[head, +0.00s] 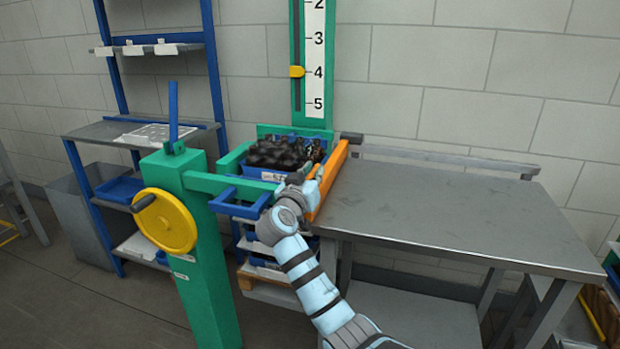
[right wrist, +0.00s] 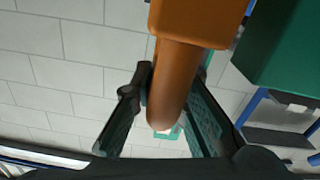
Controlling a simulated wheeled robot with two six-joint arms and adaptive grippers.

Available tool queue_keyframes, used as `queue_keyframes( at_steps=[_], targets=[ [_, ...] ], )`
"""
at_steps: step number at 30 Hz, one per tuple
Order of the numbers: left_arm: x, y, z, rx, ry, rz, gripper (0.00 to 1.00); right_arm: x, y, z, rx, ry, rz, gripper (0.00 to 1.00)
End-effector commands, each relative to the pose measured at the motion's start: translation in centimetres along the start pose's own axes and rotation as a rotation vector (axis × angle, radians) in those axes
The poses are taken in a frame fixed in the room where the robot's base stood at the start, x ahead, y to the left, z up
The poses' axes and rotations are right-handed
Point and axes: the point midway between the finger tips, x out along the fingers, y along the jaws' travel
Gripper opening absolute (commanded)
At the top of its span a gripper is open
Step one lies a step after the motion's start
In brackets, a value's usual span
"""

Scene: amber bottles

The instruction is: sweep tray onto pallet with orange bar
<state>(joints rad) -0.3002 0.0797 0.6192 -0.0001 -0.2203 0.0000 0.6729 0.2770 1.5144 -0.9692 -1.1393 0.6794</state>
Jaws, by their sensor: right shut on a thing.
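The orange bar (head: 330,178) lies along the left edge of the grey table. The blue tray (head: 268,174), full of dark bottles (head: 280,153), is just left of the bar, inside the green frame. Part of its right side is hidden by my gripper and the bar. The wooden pallet (head: 272,293) is low under the frame, with blue trays stacked above it. My left gripper is not in view.
The grey table (head: 450,215) is bare, with a rail along its back. A green post (head: 205,260) with a yellow handwheel (head: 165,221) stands at the left. A numbered scale (head: 314,60) has its yellow pointer at 4. A blue shelf rack (head: 213,75) stands behind.

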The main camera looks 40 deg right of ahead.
Motion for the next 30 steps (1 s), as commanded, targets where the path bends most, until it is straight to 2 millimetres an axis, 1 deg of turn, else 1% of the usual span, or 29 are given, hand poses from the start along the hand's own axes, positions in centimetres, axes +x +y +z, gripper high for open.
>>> queue_keyframes(
  at_steps=[8,9,11,12,13,25,28,30],
  targets=[
    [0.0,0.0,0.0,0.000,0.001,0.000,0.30,-0.1,-0.3,0.0,0.001,-0.002,-0.007,0.00],
    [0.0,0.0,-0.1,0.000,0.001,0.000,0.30,-0.1,-0.3,0.0,0.002,-0.002,-0.008,0.15],
    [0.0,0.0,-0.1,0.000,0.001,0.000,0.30,-0.1,-0.4,0.0,0.002,-0.001,-0.008,0.25],
    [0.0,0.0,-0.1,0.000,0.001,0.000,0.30,-0.1,-0.4,0.0,0.002,-0.001,-0.009,0.31],
    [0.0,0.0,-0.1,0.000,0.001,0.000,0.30,-0.1,-0.4,-0.1,0.002,0.000,-0.009,0.35],
    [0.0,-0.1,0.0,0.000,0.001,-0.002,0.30,-0.2,-0.1,-0.1,0.003,0.002,-0.004,0.35],
    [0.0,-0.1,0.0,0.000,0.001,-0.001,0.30,-1.5,-0.3,-0.1,0.004,0.003,-0.007,0.35],
    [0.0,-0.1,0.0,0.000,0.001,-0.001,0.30,-3.1,-0.3,-0.1,0.005,0.001,-0.007,0.35]
  ],
)
